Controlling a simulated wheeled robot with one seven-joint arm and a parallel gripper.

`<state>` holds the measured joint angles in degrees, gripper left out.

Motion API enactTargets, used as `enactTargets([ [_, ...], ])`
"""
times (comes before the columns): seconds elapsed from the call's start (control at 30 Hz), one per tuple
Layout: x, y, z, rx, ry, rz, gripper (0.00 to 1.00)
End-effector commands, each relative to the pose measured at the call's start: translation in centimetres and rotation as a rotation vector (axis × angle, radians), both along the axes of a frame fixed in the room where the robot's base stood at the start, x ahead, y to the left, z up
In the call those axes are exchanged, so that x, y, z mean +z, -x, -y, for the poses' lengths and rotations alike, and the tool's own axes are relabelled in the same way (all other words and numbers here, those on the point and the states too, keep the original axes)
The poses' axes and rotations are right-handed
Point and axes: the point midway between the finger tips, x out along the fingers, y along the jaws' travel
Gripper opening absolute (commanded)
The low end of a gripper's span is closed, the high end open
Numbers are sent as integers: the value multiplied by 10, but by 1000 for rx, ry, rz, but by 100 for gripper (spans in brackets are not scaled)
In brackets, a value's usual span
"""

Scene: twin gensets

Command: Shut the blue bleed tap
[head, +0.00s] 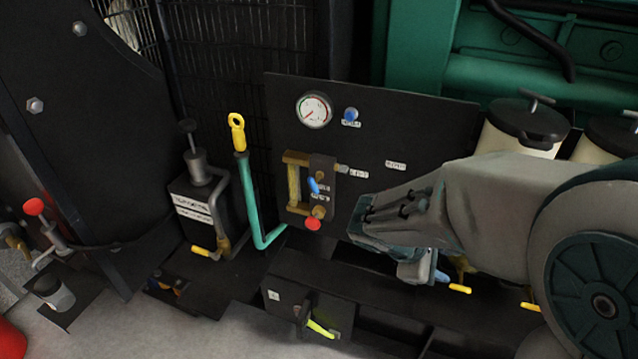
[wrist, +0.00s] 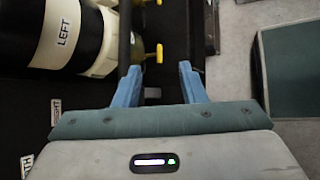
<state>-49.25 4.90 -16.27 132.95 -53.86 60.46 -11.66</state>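A small blue tap lever (head: 313,185) sits on the brass and dark valve block (head: 322,170) of the black panel (head: 400,115). It is tilted in the picture. A round blue knob (head: 350,114) is higher on the panel, right of the gauge. A red knob (head: 313,223) is below the lever. My gripper (head: 405,268) is right of and below the lever, apart from it; its fingertips are hard to make out there. In the wrist view my gripper's two blue fingers (wrist: 160,80) stand apart with nothing between them. The tap is not seen in the wrist view.
A green pipe lever (head: 247,195) with a yellow handle stands left of the panel. A low black box (head: 285,275) with a yellow-green lever is below. White filter canisters (head: 515,135) stand at right; one marked LEFT (wrist: 65,40) shows in the wrist view.

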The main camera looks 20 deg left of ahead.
Motion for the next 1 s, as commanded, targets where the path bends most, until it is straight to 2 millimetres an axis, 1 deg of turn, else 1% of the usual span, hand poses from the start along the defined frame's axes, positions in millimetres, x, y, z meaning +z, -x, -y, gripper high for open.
enactTargets([
  [0.03, -5, -10, -19, 107, 82, -3, 37],
  [0.07, -5, -16, -28, 166, 131, -1, 37],
  [0.17, -5, -34, -66, 366, 295, 16, 37],
  [0.2, -5, -40, -84, 445, 361, 28, 37],
  [0.27, -5, -46, -113, 562, 463, 49, 37],
  [0.3, -4, -49, -133, 640, 529, 67, 37],
  [0.37, -4, -50, -165, 752, 627, 97, 37],
  [0.4, -3, -50, -185, 820, 688, 119, 37],
  [0.5, -2, -43, -233, 965, 823, 175, 37],
  [0.6, -2, -34, -269, 1071, 923, 225, 37],
  [0.7, -1, -27, -290, 1131, 985, 258, 37],
  [0.77, -1, -25, -298, 1151, 1005, 270, 37],
  [0.87, -1, -29, -302, 1164, 1018, 277, 37],
  [0.97, -1, -42, -300, 1161, 1019, 277, 37],
  [1.0, -1, -49, -300, 1161, 1019, 276, 37],
])
